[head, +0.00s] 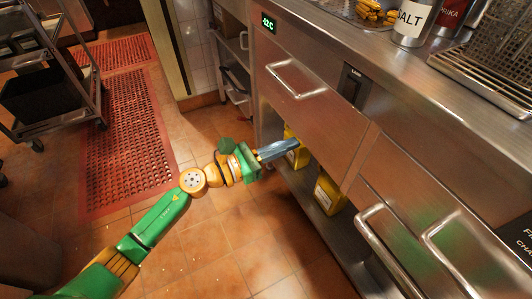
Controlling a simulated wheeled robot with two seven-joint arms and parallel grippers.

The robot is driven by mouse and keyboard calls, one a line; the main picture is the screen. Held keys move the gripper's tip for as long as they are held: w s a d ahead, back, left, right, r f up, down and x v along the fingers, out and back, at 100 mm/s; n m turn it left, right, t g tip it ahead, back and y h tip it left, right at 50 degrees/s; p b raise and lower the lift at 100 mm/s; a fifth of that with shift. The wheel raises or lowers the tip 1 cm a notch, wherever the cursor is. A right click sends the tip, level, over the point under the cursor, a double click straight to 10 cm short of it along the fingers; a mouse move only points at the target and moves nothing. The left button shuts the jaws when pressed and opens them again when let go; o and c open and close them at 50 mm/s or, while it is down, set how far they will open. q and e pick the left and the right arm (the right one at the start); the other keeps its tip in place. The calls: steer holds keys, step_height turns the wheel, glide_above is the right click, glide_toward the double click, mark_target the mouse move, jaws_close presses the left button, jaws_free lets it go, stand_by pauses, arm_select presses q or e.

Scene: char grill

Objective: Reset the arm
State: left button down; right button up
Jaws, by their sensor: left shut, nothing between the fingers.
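My left arm reaches in from the lower left of the head view, stretched out over the tiled floor. My left gripper (279,149) is shut and empty. It appears in front of the open lower shelf of the steel counter, overlapping a yellow container in the picture; I cannot tell whether it touches it. My right gripper is not in view.
The steel counter (330,110) has drawers with bar handles (296,80). Yellow containers (328,192) stand on its lower shelf (312,208). A salt shaker (413,20) stands on top. A cart (50,75) and red mats (125,140) are at left. Floor (220,245) is clear.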

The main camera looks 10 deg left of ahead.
arm_select(q)
steer(key=a+f+n+t+y, duration=0.4)
steer(key=a+f+n+y, duration=0.4)
steer(key=a+f+n, duration=0.9)
steer(key=s+a+f+n+g+y, duration=0.25)
steer(key=s+f+n, duration=0.35)
steer(key=f+n, duration=0.3)
steer(key=s+a+f+n+g+y, duration=0.2)
steer(key=s+f+n+g+y, duration=0.15)
steer(key=s+f+n, duration=0.4)
steer(key=s+f+n+g+y, duration=0.1)
steer(key=s+f+n+g, duration=0.2)
steer(key=s+f+n, duration=0.5)
steer(key=s+f+n+g, duration=0.3)
steer(key=s, duration=0.8)
steer(key=s+d+r+p, duration=0.1)
steer(key=s+r+p, duration=0.1)
steer(key=r+p, duration=1)
steer(key=s+d+r+g+p, duration=0.1)
steer(key=s+r+p, duration=0.2)
steer(key=r+p, duration=1)
steer(key=shift+d, duration=0.35)
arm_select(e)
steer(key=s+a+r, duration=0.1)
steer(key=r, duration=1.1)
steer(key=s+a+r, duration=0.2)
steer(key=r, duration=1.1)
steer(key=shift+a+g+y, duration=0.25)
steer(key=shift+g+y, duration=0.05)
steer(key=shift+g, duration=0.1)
